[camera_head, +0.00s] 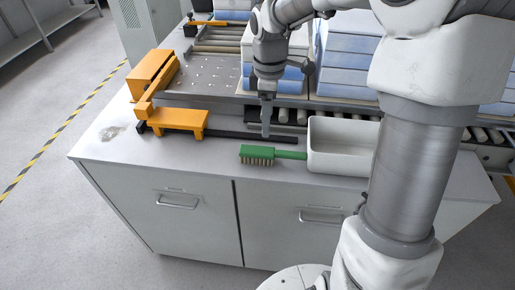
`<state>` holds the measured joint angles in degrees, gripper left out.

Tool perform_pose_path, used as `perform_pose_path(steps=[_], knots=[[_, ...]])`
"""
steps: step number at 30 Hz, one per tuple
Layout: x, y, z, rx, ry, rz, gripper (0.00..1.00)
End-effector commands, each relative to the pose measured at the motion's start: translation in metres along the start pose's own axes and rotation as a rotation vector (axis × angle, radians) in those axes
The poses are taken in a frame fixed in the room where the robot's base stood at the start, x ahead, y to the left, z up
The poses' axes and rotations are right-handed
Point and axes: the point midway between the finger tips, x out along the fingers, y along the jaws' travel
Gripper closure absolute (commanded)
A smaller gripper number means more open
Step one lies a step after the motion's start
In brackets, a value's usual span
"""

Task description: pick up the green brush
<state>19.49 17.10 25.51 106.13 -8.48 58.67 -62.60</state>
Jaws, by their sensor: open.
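The green brush (258,153) lies on the grey worktop near its front edge, with its brown bristles toward the front and its handle pointing right. The end of the handle lies close to or against the white tray; I cannot tell whether they touch. My gripper (266,128) hangs pointing down, just behind the brush in the picture, with nothing visible in it. It appears narrow from this side, so the gap between its fingers is hidden. Its exact height above the worktop is hard to tell.
The white tray (341,163) stands right of the brush, partly hidden by my arm. An orange stop (180,120) and a dark rail lie behind and left. Blue-white stacks (349,55) stand on rollers behind. The worktop's front left (150,155) is clear.

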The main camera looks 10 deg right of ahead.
Motion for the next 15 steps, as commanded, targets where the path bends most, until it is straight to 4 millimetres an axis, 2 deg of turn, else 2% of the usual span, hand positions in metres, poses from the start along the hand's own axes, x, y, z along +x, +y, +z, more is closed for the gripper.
perform_pose_path(steps=[1, 6, 10, 15], knots=[[0.015, -0.001, 0.000, -0.001, -0.001, -0.005, 0.15], [0.052, -0.001, 0.000, -0.001, -0.001, -0.004, 0.15], [0.072, -0.001, 0.000, 0.000, 0.000, -0.002, 0.15], [0.083, -0.001, 0.000, 0.000, 0.000, 0.000, 0.15]])
